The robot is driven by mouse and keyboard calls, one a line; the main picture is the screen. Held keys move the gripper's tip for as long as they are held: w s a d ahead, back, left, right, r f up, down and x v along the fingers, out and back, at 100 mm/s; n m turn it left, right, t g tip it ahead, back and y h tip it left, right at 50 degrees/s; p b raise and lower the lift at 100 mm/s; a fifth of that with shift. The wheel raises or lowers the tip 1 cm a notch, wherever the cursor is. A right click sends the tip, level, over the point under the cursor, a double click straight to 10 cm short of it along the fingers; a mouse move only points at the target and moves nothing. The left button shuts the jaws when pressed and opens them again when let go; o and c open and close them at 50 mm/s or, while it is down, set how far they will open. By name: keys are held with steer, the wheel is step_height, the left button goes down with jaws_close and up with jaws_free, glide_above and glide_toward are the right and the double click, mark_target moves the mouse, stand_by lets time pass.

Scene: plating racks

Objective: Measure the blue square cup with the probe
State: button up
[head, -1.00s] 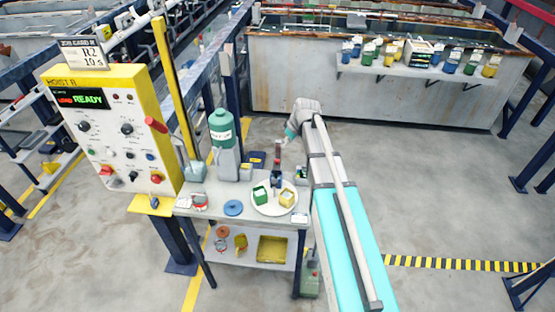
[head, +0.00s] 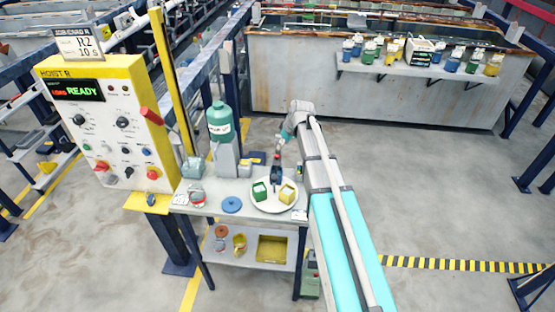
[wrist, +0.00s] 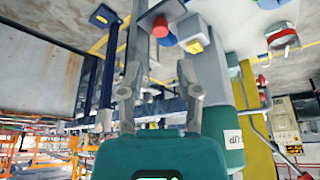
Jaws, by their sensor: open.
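The blue square cup (head: 276,175) stands at the back of the round white plate (head: 273,207), behind the green and yellow square cups. A red-topped piece (head: 277,157), which looks like the probe, shows just above the blue cup. How deep it sits in the cup cannot be told. My gripper (head: 280,149) is just above it. In the wrist view my gripper (wrist: 158,70) has its fingers spread with nothing between them. The red end (wrist: 160,28) shows beyond the fingertips, in front of a dark blue shape.
The green square cup (head: 260,191) and yellow square cup (head: 287,193) share the plate. A green bottle (head: 221,123), a blue disc (head: 231,204) and a yellow-topped block (head: 245,168) stand to the left. The hoist control box (head: 110,120) is further left.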

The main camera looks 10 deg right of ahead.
mark_target(277, 155)
steer(key=shift+b+x, duration=3.6)
steer(key=shift+x, duration=0.6)
jaws_close()
